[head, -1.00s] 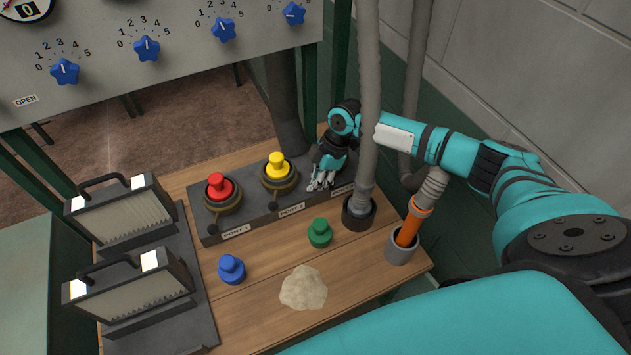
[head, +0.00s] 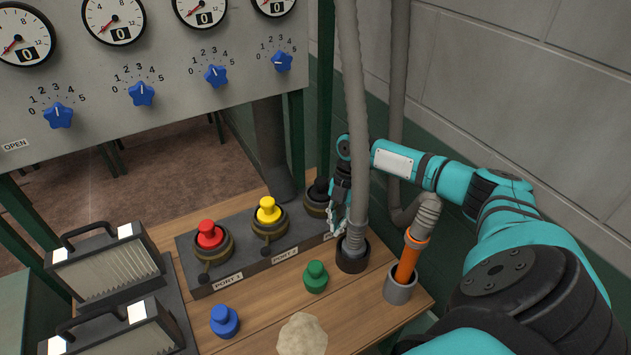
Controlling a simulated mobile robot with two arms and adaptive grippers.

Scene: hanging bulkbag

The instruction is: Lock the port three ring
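The third port's ring (head: 314,205) sits at the right end of the dark port block (head: 222,275), partly hidden by my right gripper and the grey hose. A dark plug (head: 319,188) stands in it. My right gripper (head: 335,222) is at the right side of this ring, its fingers pointing down. I cannot tell whether the fingers touch the ring or how far apart they are. Port one holds a red plug (head: 209,234) and port two a yellow plug (head: 268,210), each with a ring around it. My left gripper is out of view.
A grey hose (head: 355,120) hangs right in front of my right gripper into a black socket (head: 352,256). An orange-ended hose (head: 409,258) stands in a grey cup. Green (head: 315,277) and blue (head: 224,321) plugs and a pale lump (head: 301,336) lie on the table's front.

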